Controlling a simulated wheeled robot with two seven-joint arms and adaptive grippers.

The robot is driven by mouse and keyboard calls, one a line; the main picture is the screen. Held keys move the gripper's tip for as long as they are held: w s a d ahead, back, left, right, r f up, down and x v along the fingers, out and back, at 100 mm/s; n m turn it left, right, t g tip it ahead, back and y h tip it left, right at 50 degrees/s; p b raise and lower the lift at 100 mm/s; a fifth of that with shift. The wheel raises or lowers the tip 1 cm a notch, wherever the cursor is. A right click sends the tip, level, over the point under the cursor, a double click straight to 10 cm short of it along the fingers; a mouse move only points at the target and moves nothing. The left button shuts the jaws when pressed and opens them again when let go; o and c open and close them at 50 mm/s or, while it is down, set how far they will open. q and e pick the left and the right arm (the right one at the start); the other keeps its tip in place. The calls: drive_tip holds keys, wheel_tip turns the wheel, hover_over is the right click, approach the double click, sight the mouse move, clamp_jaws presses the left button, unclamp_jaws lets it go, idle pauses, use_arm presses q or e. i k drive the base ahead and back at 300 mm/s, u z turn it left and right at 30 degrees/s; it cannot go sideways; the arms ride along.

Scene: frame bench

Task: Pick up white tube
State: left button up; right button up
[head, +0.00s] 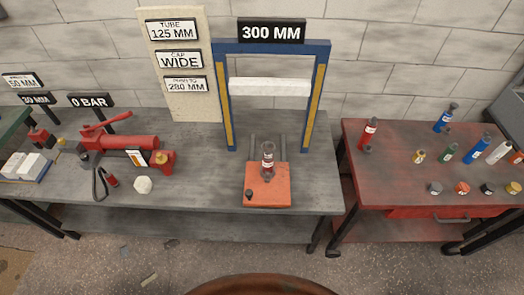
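The white tube (498,152) lies tilted on the red table (395,198) at the right, near its right end. It is a slim white cylinder beside a blue tube (478,148) on its left. Neither of my grippers shows in the head view. Nothing is seen touching the white tube.
A red tube (369,133), a green tube (449,152) and another blue tube (445,119) share the red table, with several small caps along its front. A blue press frame (226,100) stands on the grey bench (205,180). A gap separates bench and table.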

sight(503, 149)
drive_tip(key=z, duration=2.1)
drive_tip(key=k, duration=0.4)
drive_tip(key=z, duration=1)
drive_tip(key=k, duration=0.95)
drive_tip(key=z, duration=0.5)
drive_tip(key=i, duration=1.7)
drive_tip(key=u, duration=0.55)
drive_tip(key=i, duration=1.9)
drive_tip(key=u, duration=0.95)
drive_tip(key=i, duration=1)
drive_tip(key=u, duration=1.05)
